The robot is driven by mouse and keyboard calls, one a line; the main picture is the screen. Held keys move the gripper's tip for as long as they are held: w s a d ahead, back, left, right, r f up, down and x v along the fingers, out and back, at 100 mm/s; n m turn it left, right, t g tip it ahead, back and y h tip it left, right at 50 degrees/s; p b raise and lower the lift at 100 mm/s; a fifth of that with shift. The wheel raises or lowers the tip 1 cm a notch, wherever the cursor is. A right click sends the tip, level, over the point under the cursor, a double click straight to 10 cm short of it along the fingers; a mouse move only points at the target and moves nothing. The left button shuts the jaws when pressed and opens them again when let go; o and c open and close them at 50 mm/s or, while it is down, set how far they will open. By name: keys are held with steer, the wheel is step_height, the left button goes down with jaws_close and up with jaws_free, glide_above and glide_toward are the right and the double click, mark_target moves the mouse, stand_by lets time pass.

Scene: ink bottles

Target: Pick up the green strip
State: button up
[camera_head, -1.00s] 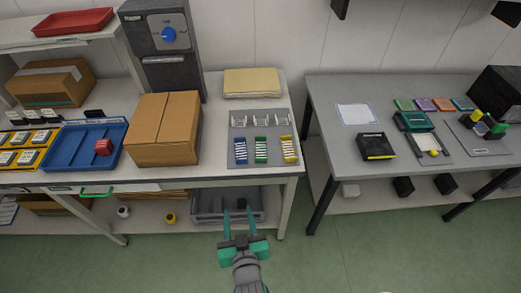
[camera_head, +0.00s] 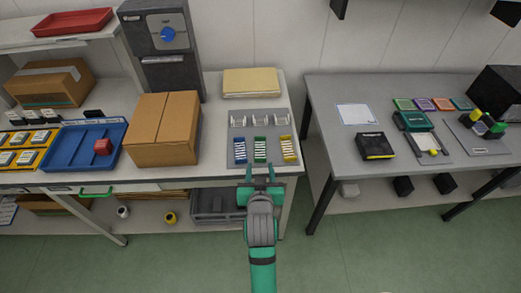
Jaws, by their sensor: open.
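The green strip (camera_head: 260,149) lies on a grey mat (camera_head: 236,128) near the front right of the left table. It is green with white bars, between a blue strip (camera_head: 240,151) on its left and a yellow strip (camera_head: 289,149) on its right. My gripper (camera_head: 260,174) is open and empty. In the picture its teal fingers point up toward the green strip, just below its near end and apart from it.
White holders (camera_head: 259,119) stand behind the strips on the mat. A cardboard box (camera_head: 162,130) stands to the left, and a folder stack (camera_head: 250,82) lies behind. A gap separates this table from the right table (camera_head: 340,150).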

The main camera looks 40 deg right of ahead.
mark_target(260, 160)
steer(key=shift+x, duration=2.7)
steer(key=shift+s+d+f, duration=0.1)
steer(key=shift+s+f, duration=0.05)
steer(key=shift+f, duration=0.05)
steer(key=shift+c, duration=0.4)
steer(key=c, duration=0.7)
